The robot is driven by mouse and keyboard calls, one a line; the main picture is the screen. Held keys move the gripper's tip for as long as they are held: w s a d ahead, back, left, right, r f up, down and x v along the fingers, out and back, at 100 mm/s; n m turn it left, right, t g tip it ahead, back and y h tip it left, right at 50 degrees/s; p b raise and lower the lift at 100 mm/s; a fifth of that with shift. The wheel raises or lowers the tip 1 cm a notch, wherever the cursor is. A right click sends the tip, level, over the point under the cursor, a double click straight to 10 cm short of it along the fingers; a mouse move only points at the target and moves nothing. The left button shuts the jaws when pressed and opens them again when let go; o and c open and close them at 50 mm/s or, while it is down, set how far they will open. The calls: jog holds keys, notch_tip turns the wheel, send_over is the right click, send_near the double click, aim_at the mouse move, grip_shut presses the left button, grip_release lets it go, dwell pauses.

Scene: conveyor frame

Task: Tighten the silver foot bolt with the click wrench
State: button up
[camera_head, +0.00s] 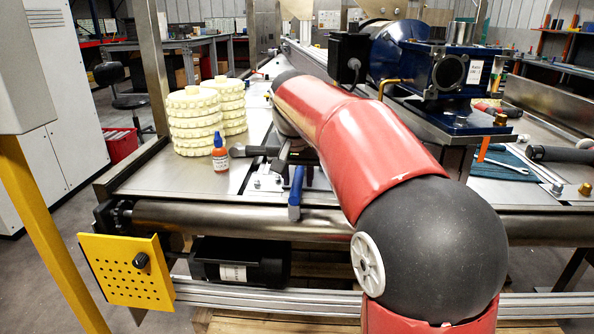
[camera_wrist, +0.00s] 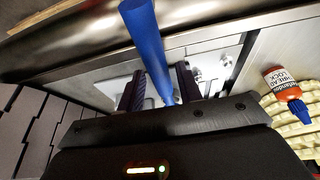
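The click wrench's blue handle (camera_head: 295,192) points toward the front roller in the head view. In the wrist view the blue handle (camera_wrist: 150,45) runs between the two dark fingers of my gripper (camera_wrist: 160,82), which look closed around it. The wrench's working end is hidden behind my gripper. A pale metal plate (camera_head: 267,187) with small silver bolts lies beside the handle. Silver bolt hardware (camera_wrist: 228,62) also shows right of the fingers in the wrist view. I cannot tell which is the foot bolt or whether the wrench is seated on it.
An orange bottle with a blue cap (camera_head: 220,158) stands left of the plate, before stacked cream discs (camera_head: 194,122). My red arm covers the middle. A blue machine (camera_head: 440,70) stands behind right, and an open-ended spanner (camera_head: 508,165) lies on the right. The front roller (camera_head: 240,220) edges the frame.

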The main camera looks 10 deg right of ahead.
aim_at(298, 175)
jog(key=shift+r, duration=0.15)
grip_shut()
jog(key=shift+r+p, duration=1.25)
jog(key=shift+r, duration=1.25)
